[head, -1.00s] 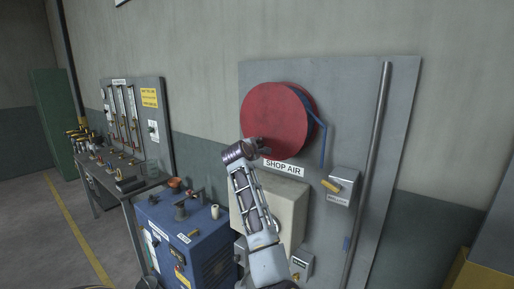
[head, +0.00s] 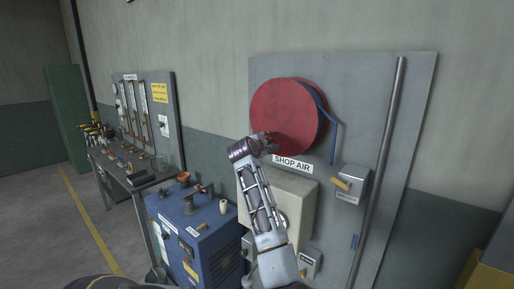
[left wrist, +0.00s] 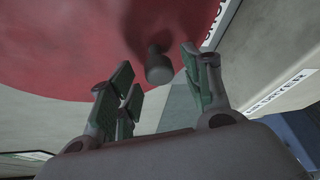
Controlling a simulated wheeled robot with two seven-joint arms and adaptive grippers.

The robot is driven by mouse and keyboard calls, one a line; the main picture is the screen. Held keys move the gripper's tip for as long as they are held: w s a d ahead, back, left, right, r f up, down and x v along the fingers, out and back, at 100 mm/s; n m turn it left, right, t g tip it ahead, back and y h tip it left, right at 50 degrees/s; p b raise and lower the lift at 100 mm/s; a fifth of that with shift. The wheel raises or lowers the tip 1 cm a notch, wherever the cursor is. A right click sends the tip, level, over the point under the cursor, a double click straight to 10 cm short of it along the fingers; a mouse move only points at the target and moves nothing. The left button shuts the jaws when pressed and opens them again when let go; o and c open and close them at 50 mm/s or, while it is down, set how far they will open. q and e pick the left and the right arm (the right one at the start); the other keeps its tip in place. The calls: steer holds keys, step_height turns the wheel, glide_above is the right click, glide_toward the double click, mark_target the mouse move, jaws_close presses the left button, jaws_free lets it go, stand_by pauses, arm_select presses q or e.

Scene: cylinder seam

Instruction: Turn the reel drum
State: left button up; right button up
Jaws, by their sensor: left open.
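The red reel drum (head: 287,108) is mounted on a grey wall panel, with a blue hose wound at its right edge. My left gripper (head: 266,139) is at the drum's lower left face, just above the SHOP AIR label. In the left wrist view the drum (left wrist: 70,40) fills the top, and a short grey knob (left wrist: 158,64) sticks out from it. My left gripper (left wrist: 160,88) is open there, its fingers to either side of the knob and apart from it. The knob is hidden in the head view. My right gripper is not in view.
A valve box with a yellow handle (head: 343,185) is on the panel at right, near a vertical pipe (head: 378,170). A beige box (head: 300,205) is below the drum. A blue cabinet (head: 205,245) and a workbench (head: 140,180) stand to the left.

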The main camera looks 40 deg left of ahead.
arm_select(q)
steer(key=v, duration=0.9)
steer(key=shift+s, duration=0.35)
steer(key=shift+d+f, duration=0.1)
steer(key=shift+d, duration=0.05)
